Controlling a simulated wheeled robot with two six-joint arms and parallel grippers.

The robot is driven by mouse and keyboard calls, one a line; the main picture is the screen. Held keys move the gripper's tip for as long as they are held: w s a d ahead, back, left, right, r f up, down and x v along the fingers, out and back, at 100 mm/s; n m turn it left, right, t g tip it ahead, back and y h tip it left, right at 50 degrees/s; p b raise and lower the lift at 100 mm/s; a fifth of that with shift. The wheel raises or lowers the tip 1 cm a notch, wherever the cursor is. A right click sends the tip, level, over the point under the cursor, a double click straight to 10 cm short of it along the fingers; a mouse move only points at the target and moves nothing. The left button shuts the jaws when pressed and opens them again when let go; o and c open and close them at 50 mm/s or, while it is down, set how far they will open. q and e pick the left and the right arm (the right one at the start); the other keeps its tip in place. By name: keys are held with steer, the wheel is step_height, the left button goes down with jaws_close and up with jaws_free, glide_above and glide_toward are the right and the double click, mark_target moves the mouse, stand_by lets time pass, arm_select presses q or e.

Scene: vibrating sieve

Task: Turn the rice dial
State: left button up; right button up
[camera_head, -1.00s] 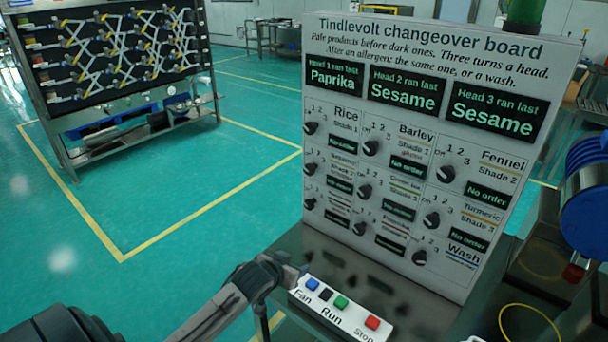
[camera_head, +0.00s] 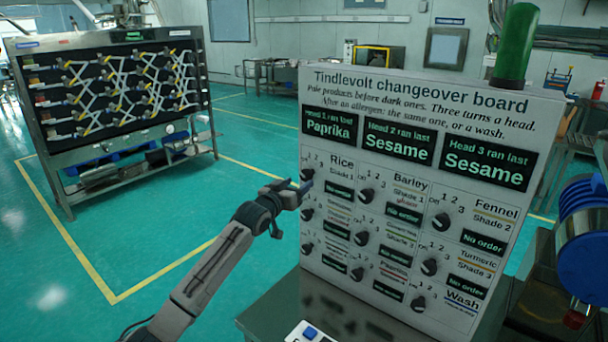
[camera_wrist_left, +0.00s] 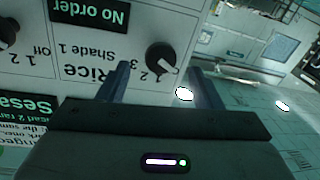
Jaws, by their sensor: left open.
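The rice dial (camera_head: 307,174) is a black knob at the upper left of the white changeover board (camera_head: 430,88), left of the "Rice, Shade 1" label. It also shows upside down in the left wrist view (camera_wrist_left: 160,57), beyond and between the fingertips, with a pale mark on it. My left gripper (camera_head: 303,190) is open at the board's left edge, close to the dial. In the left wrist view, its two fingers (camera_wrist_left: 158,78) stand apart with a gap towards the knob. I cannot tell whether they touch it. My right gripper is not in view.
Several similar dials, such as the barley dial (camera_head: 366,195), sit right of and below the rice dial. A button box (camera_head: 310,334) lies on the metal table in front. A green cylinder (camera_head: 515,45) stands on the board's top. Open floor lies to the left.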

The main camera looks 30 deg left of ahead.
mark_target(305, 177)
arm_select(q)
steer(key=w, duration=0.4)
steer(key=shift+a+p, duration=0.15)
steer(key=shift+p, duration=0.25)
steer(key=shift+w, duration=0.45)
